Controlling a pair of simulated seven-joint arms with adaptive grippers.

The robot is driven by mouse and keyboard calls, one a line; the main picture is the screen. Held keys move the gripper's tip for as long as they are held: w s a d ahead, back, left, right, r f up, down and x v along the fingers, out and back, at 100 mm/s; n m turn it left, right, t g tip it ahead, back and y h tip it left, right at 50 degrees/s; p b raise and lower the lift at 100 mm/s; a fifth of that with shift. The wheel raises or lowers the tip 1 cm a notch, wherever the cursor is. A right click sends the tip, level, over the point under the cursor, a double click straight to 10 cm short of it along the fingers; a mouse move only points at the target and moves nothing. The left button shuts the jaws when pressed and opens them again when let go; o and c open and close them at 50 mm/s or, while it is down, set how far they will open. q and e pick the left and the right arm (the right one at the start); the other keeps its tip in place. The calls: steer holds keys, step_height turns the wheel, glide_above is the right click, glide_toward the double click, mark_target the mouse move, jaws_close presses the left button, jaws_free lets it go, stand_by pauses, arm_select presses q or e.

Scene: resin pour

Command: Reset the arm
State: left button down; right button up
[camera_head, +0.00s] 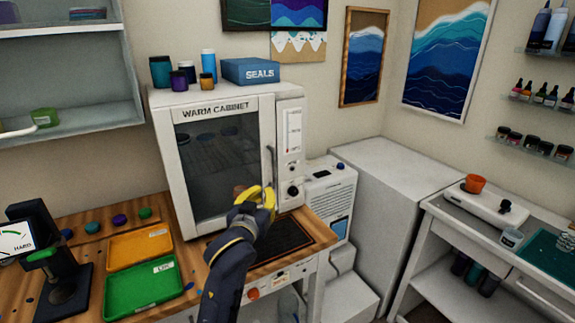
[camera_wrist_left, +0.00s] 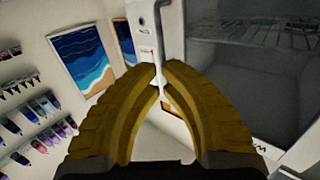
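My left gripper (camera_head: 264,190) is in front of the lower right part of the warm cabinet (camera_head: 236,109), close to the lower end of its door handle (camera_head: 271,160). In the left wrist view its yellow fingers (camera_wrist_left: 160,68) arch together and their tips nearly meet. I see no object held between them. I cannot tell whether the fingertips touch the handle. The cabinet door looks shut, with dark glass (camera_wrist_left: 285,75) at the right of the wrist view. My right gripper is not in view.
An orange tray (camera_head: 140,247) and a green tray (camera_head: 143,287) lie on the wooden bench, left of my arm. A dark gauge stand (camera_head: 62,270) is at the far left. A dark mat (camera_head: 275,243) lies beside my arm. A white side bench (camera_head: 505,240) stands at the right.

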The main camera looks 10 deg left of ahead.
arm_select(q)
steer(key=s+a+f+m+g+y, duration=0.1)
steer(key=s+a+f+g+y, duration=0.2)
steer(key=s+f, duration=0.65)
steer(key=s+a+f+m+g, duration=0.2)
steer(key=s+a+f, duration=0.4)
steer(key=f, duration=0.6)
steer(key=s+a+f+m+g+y, duration=0.1)
steer(key=s+a+f+m+g, duration=0.3)
steer(key=s, duration=0.7)
steer(key=s+a+f+n+g+y, duration=0.1)
steer(key=s+a+f+y, duration=0.1)
steer(key=s+f, duration=0.75)
steer(key=s+d+f+g+h, duration=0.1)
steer(key=s+d+f, duration=0.1)
steer(key=f, duration=0.8)
steer(key=s+d+f+g+h, duration=0.1)
steer(key=s+d+f, duration=0.1)
steer(key=f, duration=0.7)
steer(key=s+d+f+g+h, duration=0.1)
steer(key=d+f+h, duration=0.1)
steer(key=f, duration=0.8)
steer(key=s+f+n+g+h, duration=0.1)
steer(key=s+f+n+g, duration=0.2)
steer(key=s+f, duration=1.6)
steer(key=shift+s+a+f, duration=0.15)
steer(key=shift+s+f, duration=0.05)
steer(key=shift+s, duration=1.15)
